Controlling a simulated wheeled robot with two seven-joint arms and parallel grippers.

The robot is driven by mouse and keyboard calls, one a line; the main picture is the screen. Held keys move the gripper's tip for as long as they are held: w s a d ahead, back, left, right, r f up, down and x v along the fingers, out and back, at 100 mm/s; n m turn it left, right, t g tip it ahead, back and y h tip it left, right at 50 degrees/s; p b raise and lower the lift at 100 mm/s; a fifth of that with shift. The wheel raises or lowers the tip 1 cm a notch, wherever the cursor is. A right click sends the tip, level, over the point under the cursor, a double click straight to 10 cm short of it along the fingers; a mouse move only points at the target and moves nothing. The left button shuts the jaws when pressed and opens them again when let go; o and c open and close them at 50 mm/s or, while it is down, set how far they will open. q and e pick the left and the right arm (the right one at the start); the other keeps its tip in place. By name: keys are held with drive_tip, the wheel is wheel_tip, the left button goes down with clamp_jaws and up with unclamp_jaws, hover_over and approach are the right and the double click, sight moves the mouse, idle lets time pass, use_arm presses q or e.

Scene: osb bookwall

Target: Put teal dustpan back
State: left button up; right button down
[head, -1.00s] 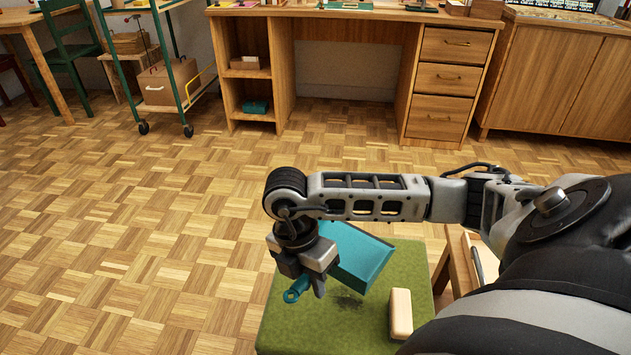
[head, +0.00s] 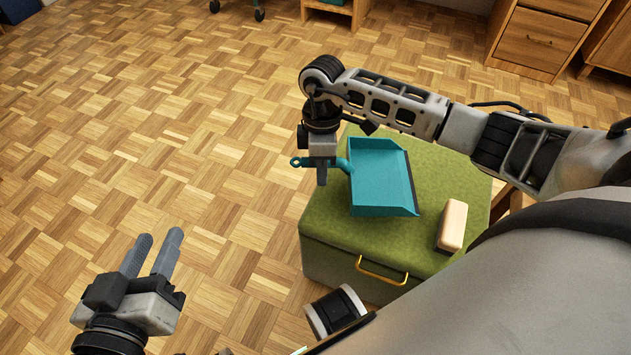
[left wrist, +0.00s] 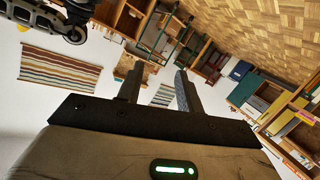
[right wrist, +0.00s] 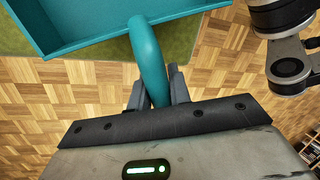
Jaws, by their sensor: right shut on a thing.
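The teal dustpan (head: 380,180) is above the green-topped box (head: 455,180), its handle pointing left. My right gripper (head: 322,178) is shut on the handle, and the pan extends to the right of it. In the right wrist view the teal handle (right wrist: 149,60) runs between the two fingers, with part of the pan at the upper left. I cannot tell whether the pan touches the green top. My left gripper (head: 158,255) is open and empty over the floor at the lower left; its spread fingers also show in the left wrist view (left wrist: 157,90).
A cream block (head: 452,225) lies on the green top at its right. The box has a yellow handle (head: 381,271) on its front. Wooden drawers (head: 540,40) stand at the back right. The parquet floor (head: 150,140) to the left is clear.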

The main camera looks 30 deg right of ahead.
drive_tip(key=shift+w+a+f+b, duration=0.2)
drive_tip(key=shift+w+f, duration=0.2)
drive_tip(key=shift+f, duration=0.1)
drive_tip(key=shift+w+a+f+b, duration=0.15)
drive_tip(key=shift+w+f, duration=0.2)
drive_tip(key=shift+f, duration=0.15)
wheel_tip(320, 180, down, 3)
drive_tip(key=shift+w+f+b, duration=0.15)
drive_tip(key=shift+f+b, duration=0.05)
drive_tip(key=shift+b, duration=0.95)
drive_tip(key=shift+r, duration=0.1)
use_arm(q)
drive_tip(key=shift+w+d+r+n+t+h, duration=0.1)
drive_tip(key=shift+d+r+n+t+h, duration=0.35)
drive_tip(key=shift+r+n+h, duration=0.2)
drive_tip(key=shift+f, duration=0.1)
use_arm(e)
drive_tip(key=c, duration=1.3)
unclamp_jaws()
